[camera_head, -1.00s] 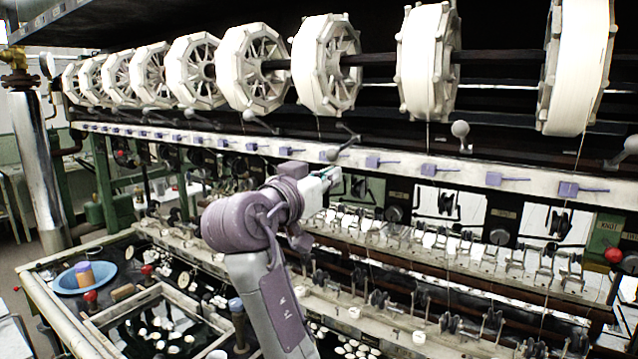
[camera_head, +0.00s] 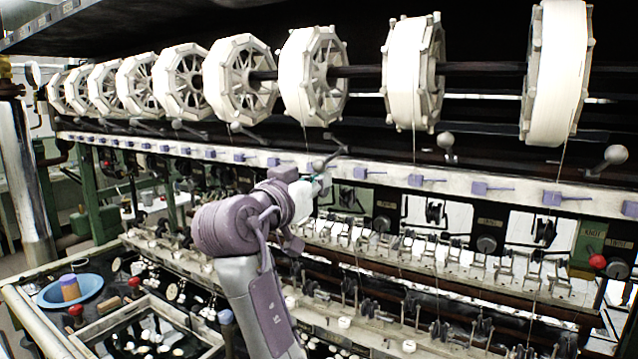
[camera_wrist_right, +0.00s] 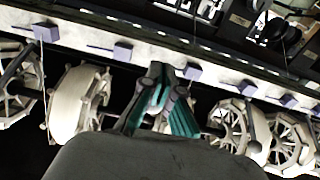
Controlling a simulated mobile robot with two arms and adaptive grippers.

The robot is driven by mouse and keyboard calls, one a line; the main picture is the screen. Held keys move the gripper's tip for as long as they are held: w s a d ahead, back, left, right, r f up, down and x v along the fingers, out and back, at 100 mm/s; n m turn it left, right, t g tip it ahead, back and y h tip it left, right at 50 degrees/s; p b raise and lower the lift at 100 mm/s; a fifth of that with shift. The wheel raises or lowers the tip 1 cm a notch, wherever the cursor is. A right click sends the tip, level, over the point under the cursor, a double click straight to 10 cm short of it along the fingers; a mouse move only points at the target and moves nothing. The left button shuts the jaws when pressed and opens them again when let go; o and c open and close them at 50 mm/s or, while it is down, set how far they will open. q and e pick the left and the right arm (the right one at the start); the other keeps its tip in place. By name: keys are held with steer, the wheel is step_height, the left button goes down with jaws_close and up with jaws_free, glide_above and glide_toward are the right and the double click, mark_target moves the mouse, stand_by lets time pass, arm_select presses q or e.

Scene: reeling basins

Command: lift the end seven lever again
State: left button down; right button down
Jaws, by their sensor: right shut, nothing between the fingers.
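My right gripper (camera_head: 322,180) is in front of the long pale rail, below a ball-ended lever (camera_head: 343,150) under the reels. Its teal-tipped fingers also show in the wrist view (camera_wrist_right: 160,112), shut with nothing between them. I cannot tell whether they touch the lever. Further ball-ended levers stand to the right (camera_head: 446,142) and at the far right (camera_head: 615,155). Purple blocks with thin arms line the rail, one (camera_head: 360,173) just right of my gripper. No number marks the end seven lever, so I cannot tell which it is. My left gripper is not in view.
White reels (camera_head: 412,75) hang in a row above the rail, with threads running down. Below are thread guides and a basin (camera_head: 150,305) with white cocoons. A blue dish (camera_head: 70,290) with an orange-brown cup sits at the left. A red knob (camera_head: 597,261) is at the right.

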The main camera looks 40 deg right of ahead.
steer(key=shift+a+r+p, duration=0.1)
steer(key=shift+r+p, duration=0.5)
steer(key=shift+r, duration=0.45)
steer(key=shift+r+p, duration=0.6)
steer(key=shift+r, duration=0.4)
steer(key=shift+f+b, duration=0.85)
steer(key=shift+f, duration=0.05)
steer(key=r+b+v, duration=0.1)
steer(key=b+v, duration=0.2)
steer(key=v, duration=1.2)
steer(key=shift+s+a+f+b, duration=0.15)
steer(key=shift+a+f+b, duration=0.2)
steer(key=shift+f+b, duration=0.05)
